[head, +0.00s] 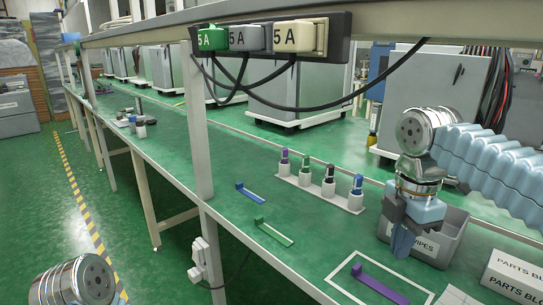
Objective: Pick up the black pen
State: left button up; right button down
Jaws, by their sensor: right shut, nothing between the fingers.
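The black pen (328,180) stands upright in a white holder (327,191), in a row with a purple, a green and a blue pen. My right gripper (402,243) points down to the right of the row and nearer to me, in front of the grey bin. Its fingers are shut and empty, apart from the black pen. My left gripper is out of view; only part of my left arm shows at the bottom left.
A grey bin (452,235) labelled "WIPES" stands behind my right gripper. White parts boxes (515,275) sit at right. Blue (254,195), green (274,232) and purple (380,284) strips lie on the green table. A power strip (270,38) with cables hangs from the shelf above.

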aim_at(330, 168)
jog(key=k, duration=1)
